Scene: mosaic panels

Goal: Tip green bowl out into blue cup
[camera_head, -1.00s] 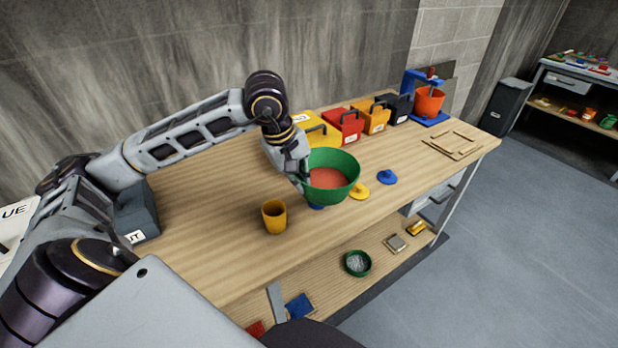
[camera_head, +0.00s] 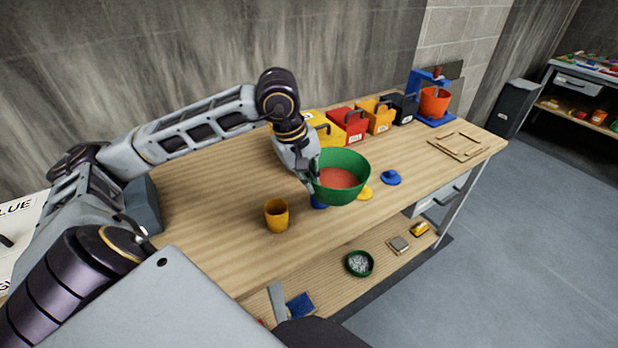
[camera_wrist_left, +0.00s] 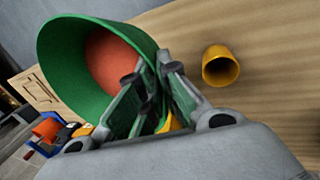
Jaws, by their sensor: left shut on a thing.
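My left gripper (camera_head: 312,176) is shut on the near-left rim of the green bowl (camera_head: 352,192). The bowl holds a reddish-orange fill (camera_head: 339,178) and is held above the table, roughly upright. In the left wrist view the fingers (camera_wrist_left: 150,92) pinch the wall of the bowl (camera_wrist_left: 66,62), with the fill (camera_wrist_left: 112,60) inside. A small blue thing (camera_head: 319,202) shows just under the bowl; it may be the blue cup, but the bowl and gripper hide most of it. My right gripper is not in view.
A yellow-orange cup (camera_head: 277,215) stands left of the bowl. Yellow (camera_head: 365,193) and blue (camera_head: 391,177) knobbed pieces lie to the right. Several bins, including a red one (camera_head: 348,124), line the back. A wooden frame (camera_head: 459,146) lies at the right. The table's left part is clear.

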